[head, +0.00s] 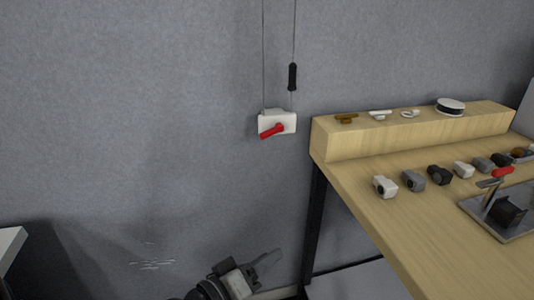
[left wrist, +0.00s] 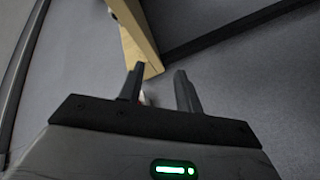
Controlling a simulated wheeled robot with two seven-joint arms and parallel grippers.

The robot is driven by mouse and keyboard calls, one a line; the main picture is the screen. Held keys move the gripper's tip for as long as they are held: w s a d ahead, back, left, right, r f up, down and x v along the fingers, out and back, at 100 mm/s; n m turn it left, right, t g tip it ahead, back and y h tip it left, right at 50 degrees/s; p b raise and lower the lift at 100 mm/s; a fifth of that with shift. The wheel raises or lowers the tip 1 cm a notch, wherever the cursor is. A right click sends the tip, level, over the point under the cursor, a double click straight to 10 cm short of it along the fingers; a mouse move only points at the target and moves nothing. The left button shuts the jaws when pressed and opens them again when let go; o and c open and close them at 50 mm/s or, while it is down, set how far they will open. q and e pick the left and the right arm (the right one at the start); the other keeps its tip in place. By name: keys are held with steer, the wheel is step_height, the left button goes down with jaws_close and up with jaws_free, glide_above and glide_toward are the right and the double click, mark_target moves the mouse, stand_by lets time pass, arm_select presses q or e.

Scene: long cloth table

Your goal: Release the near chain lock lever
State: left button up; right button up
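The chain lock is a small white box (head: 285,120) hanging against the grey wall in the head view, with a red lever (head: 271,131) on its front. The lever slants down to the left. Two thin cords run up from the box, and a black handle (head: 292,77) sits on the right one. My left gripper (head: 264,270) is low in the head view, below the box and well apart from it. In the left wrist view its two fingers (left wrist: 159,72) stand apart. A small pale and reddish bit shows by the left finger, too hidden to identify. My right gripper is not in view.
A wooden table (head: 400,215) with a raised back ledge (head: 420,130) stands to the right, its dark leg near my left gripper. Several small fittings and a grey tray (head: 480,212) lie on it. The wall left of the box is clear.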

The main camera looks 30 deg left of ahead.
arm_select(q)
steer(key=w+a+r+n+t+y+b, duration=0.5)
steer(key=a+r+n, duration=0.4)
steer(key=a+n, duration=0.4)
steer(key=n+p, duration=0.1)
steer(key=p, duration=0.2)
glide_toward(267, 136)
steer(key=shift+y, duration=0.4)
steer(key=x, duration=0.7)
steer(key=shift+w+d, duration=0.15)
steer(key=shift+w, duration=0.2)
jaws_close()
